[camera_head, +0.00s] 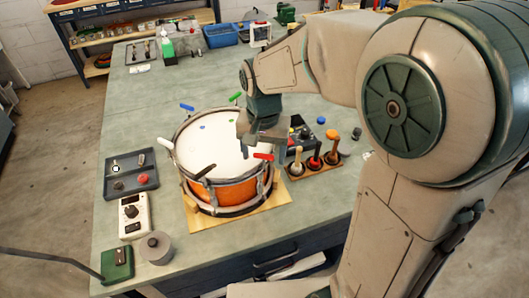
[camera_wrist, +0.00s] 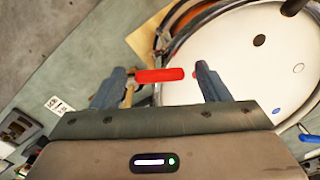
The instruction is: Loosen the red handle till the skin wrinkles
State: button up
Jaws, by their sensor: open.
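The red handle (camera_head: 264,156) sits at the right rim of the orange drum (camera_head: 235,193). In the wrist view the red handle (camera_wrist: 160,75) lies crosswise between my two fingers. My gripper (camera_wrist: 160,70) is open, one finger at each end of the handle. The left finger is close to the handle's left end; I cannot tell whether it touches. A gap shows at the right finger. In the head view my gripper (camera_head: 263,146) is just above the handle. The white skin (camera_head: 208,139) looks smooth, with coloured dots; my gripper hides part of it.
Other rim handles are blue (camera_head: 187,107), green (camera_head: 236,97) and black (camera_head: 205,171). A wooden rack (camera_head: 318,176) with upright knobbed tools stands close on the right. A grey tray (camera_head: 132,174) and a white meter (camera_head: 134,214) lie left. The bench behind the drum is mostly clear.

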jog(key=shift+f, duration=0.45)
jog(key=shift+c, duration=0.3)
jog(key=c, duration=0.9)
jog(key=shift+d, duration=0.15)
jog(key=shift+c, duration=0.2)
jog(key=n+b, duration=0.1)
jog(key=n, duration=0.3)
jog(key=shift+n, duration=0.3)
jog(key=shift+o, duration=0.2)
jog(key=n, duration=0.5)
jog(key=shift+b, duration=0.3)
